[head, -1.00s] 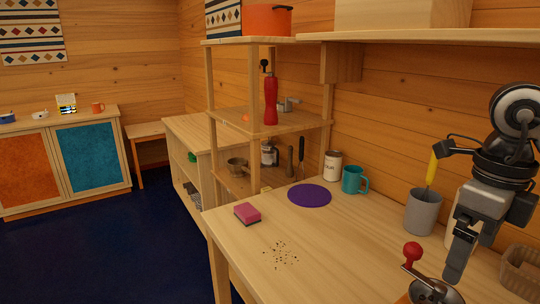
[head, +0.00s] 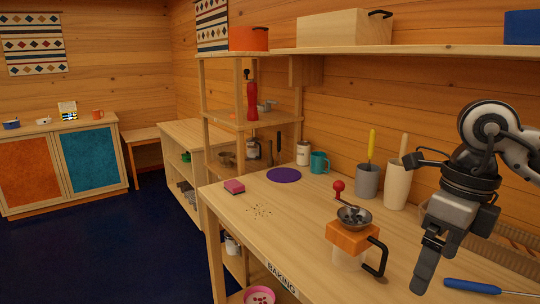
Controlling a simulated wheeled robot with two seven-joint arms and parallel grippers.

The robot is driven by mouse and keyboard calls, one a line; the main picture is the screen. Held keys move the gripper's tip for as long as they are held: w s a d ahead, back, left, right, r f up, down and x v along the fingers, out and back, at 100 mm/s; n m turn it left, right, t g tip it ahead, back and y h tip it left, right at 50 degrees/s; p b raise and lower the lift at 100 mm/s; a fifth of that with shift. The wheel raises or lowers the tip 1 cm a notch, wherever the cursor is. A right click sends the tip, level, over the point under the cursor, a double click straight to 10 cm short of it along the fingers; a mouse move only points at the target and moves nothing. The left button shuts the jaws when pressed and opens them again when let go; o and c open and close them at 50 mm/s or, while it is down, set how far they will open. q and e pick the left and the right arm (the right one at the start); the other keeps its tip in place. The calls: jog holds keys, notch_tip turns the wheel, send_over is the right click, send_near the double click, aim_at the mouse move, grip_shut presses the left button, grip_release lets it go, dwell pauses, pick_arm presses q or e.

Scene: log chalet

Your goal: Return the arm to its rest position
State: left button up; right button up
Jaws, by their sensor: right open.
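My right arm comes in from the right edge in the head view. Its gripper (head: 413,222) is open and empty, with one finger toward the upper left and the other pointing down. It hangs over the right part of the wooden counter (head: 310,232), to the right of the orange grinder (head: 346,234) and in front of the white cylindrical holder (head: 397,186). It appears apart from both. My left gripper is out of view.
A grey holder (head: 367,181) stands near the wall. A blue-handled tool (head: 472,286) and a wicker basket (head: 500,255) lie near the gripper. A pink sponge (head: 234,187), dark crumbs (head: 259,211) and a purple mat (head: 284,175) are farther left. A shelf (head: 400,50) runs above.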

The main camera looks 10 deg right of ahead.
jog(key=a+f+m+g+y, duration=0.25)
jog(key=a+y, duration=1.35)
jog(key=a, duration=0.8)
jog(key=w+m+t+y, duration=0.3)
jog(key=m+t+y, duration=0.1)
jog(key=m+t, duration=0.55)
jog(key=w+d+f+m+t+h, duration=0.25)
jog(key=f+m+t+h, duration=0.3)
jog(key=f+m, duration=0.35)
jog(key=w+d+f+m+t+h, duration=0.1)
jog(key=d+f+m+t+h, duration=0.2)
jog(key=f+m+t+h, duration=0.55)
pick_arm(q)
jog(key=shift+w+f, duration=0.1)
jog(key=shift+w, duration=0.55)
pick_arm(e)
jog(key=s+d+f+m+g+h, duration=0.2)
jog(key=s+f+m+g, duration=0.3)
jog(key=f, duration=0.3)
jog(key=s+d+f+m+g+h, duration=0.2)
jog(key=s+f+m+g, duration=0.3)
jog(key=s+f, duration=0.3)
jog(key=shift+s+d+f+g+h, duration=0.2)
jog(key=shift+d+f+g+h, duration=0.15)
jog(key=shift+d+f, duration=0.2)
